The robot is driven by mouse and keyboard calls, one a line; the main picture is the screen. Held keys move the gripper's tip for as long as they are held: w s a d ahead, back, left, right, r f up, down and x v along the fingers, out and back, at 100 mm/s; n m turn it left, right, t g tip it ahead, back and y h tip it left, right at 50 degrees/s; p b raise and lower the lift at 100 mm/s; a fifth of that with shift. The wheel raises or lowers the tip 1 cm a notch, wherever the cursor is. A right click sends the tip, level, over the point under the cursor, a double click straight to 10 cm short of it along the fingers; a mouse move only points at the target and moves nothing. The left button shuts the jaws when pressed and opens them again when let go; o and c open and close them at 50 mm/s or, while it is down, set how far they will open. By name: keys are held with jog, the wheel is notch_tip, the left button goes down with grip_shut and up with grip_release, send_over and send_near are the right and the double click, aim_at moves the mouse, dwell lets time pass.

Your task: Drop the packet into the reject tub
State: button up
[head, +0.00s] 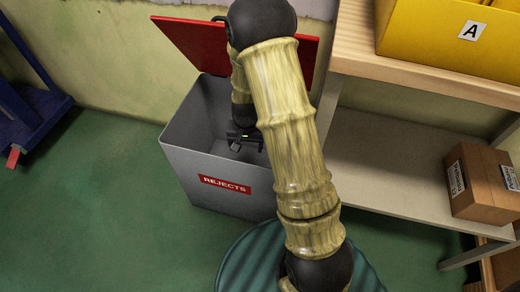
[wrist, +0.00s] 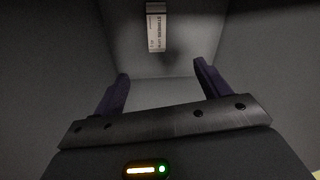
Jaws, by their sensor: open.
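The reject tub (head: 185,150) is a grey bin with a red "REJECTS" label on its front and a red lid (head: 190,42) standing open at the back. My gripper (head: 243,143) is inside the tub's opening, pointing down. In the wrist view my gripper (wrist: 160,88) has its two dark fingers wide apart with nothing between them. The packet (wrist: 156,27), a small pale wrapper with dark print, shows beyond the fingertips inside the tub, apart from both fingers. In the head view the packet is hidden.
A wooden bench (head: 350,45) with a yellow bin (head: 450,38) marked "A" stands to the right. A cardboard box (head: 482,185) sits on its lower shelf (head: 385,165). A blue cart (head: 30,110) is at far left. Green floor is clear at front left.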

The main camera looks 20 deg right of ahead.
jog(key=s+r+n+t, duration=0.1)
jog(key=s+r+n, duration=0.3)
jog(key=s+r, duration=1)
notch_tip(320, 180, up, 2)
jog(key=shift+s+n+t, duration=0.2)
jog(key=shift+n+t, duration=0.1)
jog(key=shift+n, duration=0.1)
jog(key=shift+r, duration=0.1)
jog(key=w+r+p+v, duration=0.1)
jog(key=w+p+v, duration=0.2)
jog(key=p+v, duration=1.4)
jog(key=w+p+v, duration=0.4)
jog(key=p+v, duration=1.2)
jog(key=p, duration=0.1)
jog(key=w+a+r+p+v, duration=0.1)
jog(key=w+p+v, duration=0.3)
jog(key=p+v, duration=1.3)
jog(key=shift+w+r+p, duration=0.15)
jog(key=shift+r+p, duration=0.45)
jog(key=shift+r, duration=0.05)
jog(key=shift+f, duration=0.1)
